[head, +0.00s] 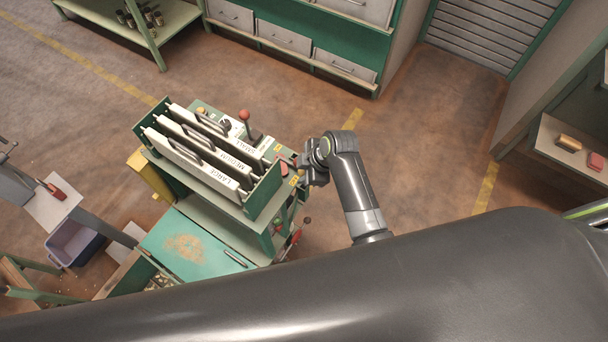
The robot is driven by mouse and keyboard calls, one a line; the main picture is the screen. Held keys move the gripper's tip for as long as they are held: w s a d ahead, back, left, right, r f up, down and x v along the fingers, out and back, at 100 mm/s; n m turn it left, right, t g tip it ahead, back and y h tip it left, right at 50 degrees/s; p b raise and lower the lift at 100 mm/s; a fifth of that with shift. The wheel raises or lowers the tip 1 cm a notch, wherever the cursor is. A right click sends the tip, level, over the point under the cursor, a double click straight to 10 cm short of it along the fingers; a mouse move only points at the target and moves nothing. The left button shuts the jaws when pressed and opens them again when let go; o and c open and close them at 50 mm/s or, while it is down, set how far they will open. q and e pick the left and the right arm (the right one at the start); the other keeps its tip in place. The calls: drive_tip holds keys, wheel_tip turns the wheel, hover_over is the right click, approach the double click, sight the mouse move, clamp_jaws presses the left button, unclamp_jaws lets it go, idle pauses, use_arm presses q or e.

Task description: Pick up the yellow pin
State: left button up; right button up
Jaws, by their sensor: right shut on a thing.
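My right gripper (304,172) is at the right end of the hopper machine, beside its sloping control panel. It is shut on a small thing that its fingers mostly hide. A bit of yellow shows at the jaws, which fits the yellow pin (295,180), but its shape is too small to make out. The green machine holds upright white panels (205,158) marked LARGE, MEDIUM and SMALL, each with a dark handle. My left gripper is not in view.
A red-knobbed lever (244,115) stands up behind the panels. A green work surface (190,248) lies in front. A purple bin (74,243) is at the left, and a shelf with small blocks (567,143) at the right. The floor right of the machine is open.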

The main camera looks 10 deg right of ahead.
drive_tip(key=shift+r+b, duration=0.55)
drive_tip(key=shift+r, duration=2.8)
drive_tip(key=shift+f, duration=0.15)
